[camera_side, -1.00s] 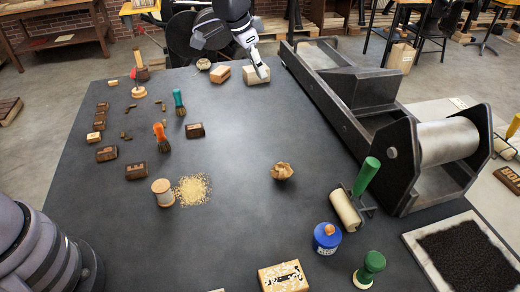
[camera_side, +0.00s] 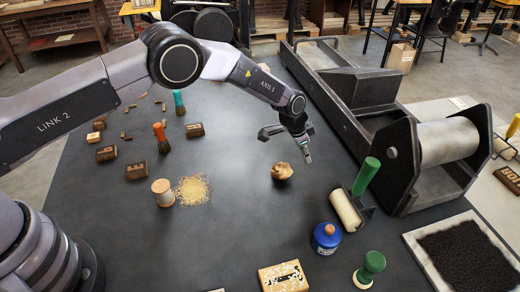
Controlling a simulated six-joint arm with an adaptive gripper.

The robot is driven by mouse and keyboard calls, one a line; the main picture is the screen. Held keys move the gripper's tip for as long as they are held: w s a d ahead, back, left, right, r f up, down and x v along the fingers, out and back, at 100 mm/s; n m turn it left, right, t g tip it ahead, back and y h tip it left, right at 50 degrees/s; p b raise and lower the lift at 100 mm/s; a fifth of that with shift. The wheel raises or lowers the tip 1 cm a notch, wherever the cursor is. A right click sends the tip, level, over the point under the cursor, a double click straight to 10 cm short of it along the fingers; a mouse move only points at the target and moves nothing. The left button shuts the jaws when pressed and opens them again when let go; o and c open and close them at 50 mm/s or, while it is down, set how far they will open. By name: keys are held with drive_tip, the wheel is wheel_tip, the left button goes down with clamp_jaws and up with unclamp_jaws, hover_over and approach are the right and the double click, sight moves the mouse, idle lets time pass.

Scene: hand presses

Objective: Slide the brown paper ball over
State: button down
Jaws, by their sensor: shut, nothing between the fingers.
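The brown paper ball (camera_side: 282,171) is small and crumpled and rests on the dark tabletop, right of the middle. My gripper (camera_side: 308,160) is shut and empty. It is just above and to the right of the ball in the picture, with its fingertips pointing down. A small gap shows between the fingertips and the ball. I cannot tell how high above the table they are.
The black press (camera_side: 395,130) stands to the right of my gripper. A green-handled roller (camera_side: 347,208), a blue jar (camera_side: 326,238) and a green-knobbed stamp (camera_side: 369,268) stand nearer. A spool (camera_side: 162,192) and sawdust (camera_side: 192,190) lie left.

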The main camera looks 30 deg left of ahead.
sight(273, 173)
drive_tip(key=shift+x, duration=0.85)
drive_tip(key=shift+s+a+r, duration=0.1)
drive_tip(key=shift+s+a, duration=1.35)
drive_tip(key=s+a, duration=0.4)
drive_tip(key=a, duration=0.1)
drive_tip(key=shift+s, duration=0.4)
drive_tip(key=shift+w+d, duration=0.1)
drive_tip(key=shift+d, duration=0.1)
